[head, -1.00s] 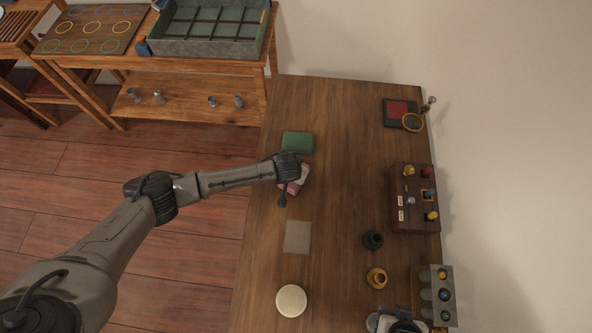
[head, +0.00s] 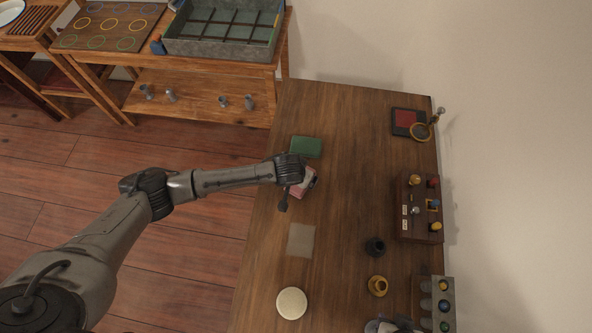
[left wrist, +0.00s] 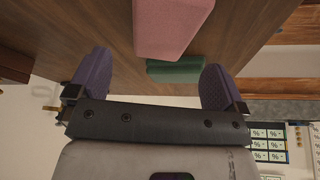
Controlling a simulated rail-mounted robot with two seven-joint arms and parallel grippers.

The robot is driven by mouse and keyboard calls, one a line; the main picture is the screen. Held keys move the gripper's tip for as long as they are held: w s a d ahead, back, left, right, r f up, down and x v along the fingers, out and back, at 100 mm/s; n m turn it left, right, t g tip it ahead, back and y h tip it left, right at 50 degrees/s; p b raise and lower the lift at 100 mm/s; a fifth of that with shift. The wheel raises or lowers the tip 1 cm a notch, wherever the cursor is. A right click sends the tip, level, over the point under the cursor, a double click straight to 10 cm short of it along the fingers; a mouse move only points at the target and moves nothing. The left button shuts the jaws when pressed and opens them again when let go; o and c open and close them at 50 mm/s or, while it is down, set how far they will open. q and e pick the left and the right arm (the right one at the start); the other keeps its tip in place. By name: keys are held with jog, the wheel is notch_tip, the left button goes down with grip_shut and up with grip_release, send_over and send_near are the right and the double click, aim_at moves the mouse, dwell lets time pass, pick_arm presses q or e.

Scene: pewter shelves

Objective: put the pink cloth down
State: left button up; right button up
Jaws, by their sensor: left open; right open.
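The pink cloth (head: 303,183), a folded pad with a pale patch, lies on the wooden table (head: 345,150) just below the green cloth (head: 306,147). My left gripper (head: 285,198) is over its left side and hides part of it. In the left wrist view, my left gripper (left wrist: 156,78) is open, with its two purple fingers wide apart. The pink cloth (left wrist: 172,25) shows beyond the fingers, with the green cloth (left wrist: 175,71) below it in the picture. Only a little of my right gripper (head: 392,326) shows at the bottom edge.
A bare grey square (head: 300,240) and a round cream pad (head: 291,303) lie below the cloths. A dark pot (head: 375,246), a brass pot (head: 377,285) and a knobbed box (head: 419,208) are to the right. The middle of the table is clear.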

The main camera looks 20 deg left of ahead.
aim_at(295, 187)
pick_arm(q)
jog(key=v, duration=0.5)
jog(key=shift+r+p, duration=0.15)
jog(key=shift+p, duration=0.15)
jog(key=shift+s+r, duration=0.25)
jog(key=shift+r, duration=0.35)
jog(key=s+d+m+h, duration=0.2)
jog(key=s+d, duration=0.3)
jog(key=s, duration=0.6)
jog(key=s+a+r+n+g+y, duration=0.1)
jog(key=s+a+y, duration=0.1)
jog(key=s+a, duration=0.9)
jog(key=s, duration=0.3)
jog(key=shift+s+a, duration=0.35)
jog(key=shift+s, duration=0.05)
jog(key=shift+r, duration=0.15)
